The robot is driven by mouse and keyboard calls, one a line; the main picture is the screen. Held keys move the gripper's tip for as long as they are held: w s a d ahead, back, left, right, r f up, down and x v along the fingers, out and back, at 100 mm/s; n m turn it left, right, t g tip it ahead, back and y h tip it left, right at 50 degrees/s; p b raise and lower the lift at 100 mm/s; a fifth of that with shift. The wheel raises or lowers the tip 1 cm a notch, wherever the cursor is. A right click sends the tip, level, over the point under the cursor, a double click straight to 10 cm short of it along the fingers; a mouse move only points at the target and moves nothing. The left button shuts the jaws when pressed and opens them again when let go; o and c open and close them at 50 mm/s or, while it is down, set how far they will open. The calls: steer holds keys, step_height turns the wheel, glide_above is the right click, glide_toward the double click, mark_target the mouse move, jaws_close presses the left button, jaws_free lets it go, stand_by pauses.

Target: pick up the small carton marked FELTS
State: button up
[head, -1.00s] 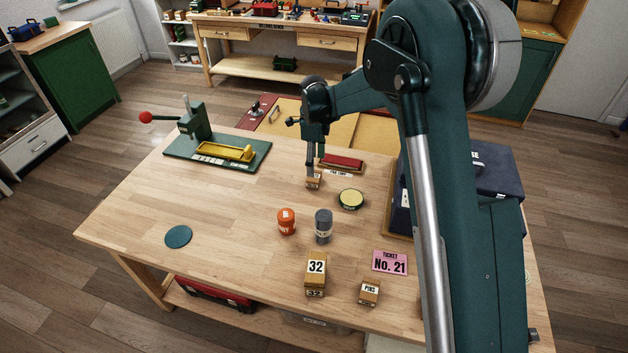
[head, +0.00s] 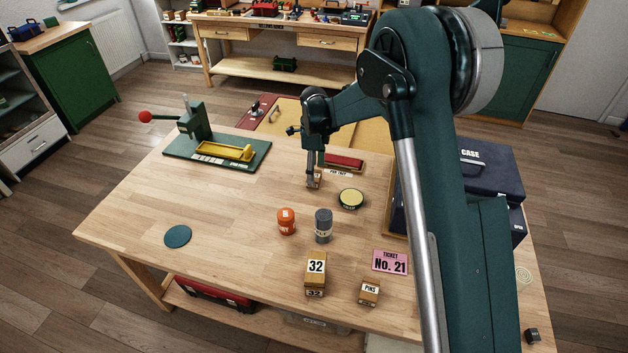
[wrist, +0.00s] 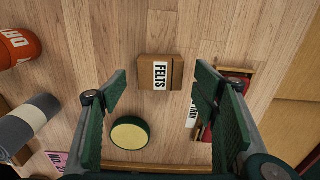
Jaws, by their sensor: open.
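The small brown carton marked FELTS (wrist: 147,72) stands on the wooden bench top, its white label facing up in the wrist view. In the head view the carton (head: 317,183) is small and partly hidden by my gripper (head: 313,178). In the wrist view my gripper (wrist: 160,88) is open, with one green-padded finger on each side of the carton's line. The carton lies between the fingertips, a little towards the top of the picture, with gaps on both sides. No grip on it shows.
A round yellow-topped tin (head: 351,199) and a red pad in a wooden tray (head: 343,162) are close by. An orange canister (head: 286,221) and a grey canister (head: 323,226) stand nearer the front. A dark case (head: 490,175) is at right.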

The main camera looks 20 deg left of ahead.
steer(key=shift+f, duration=1.85)
steer(key=c, duration=1)
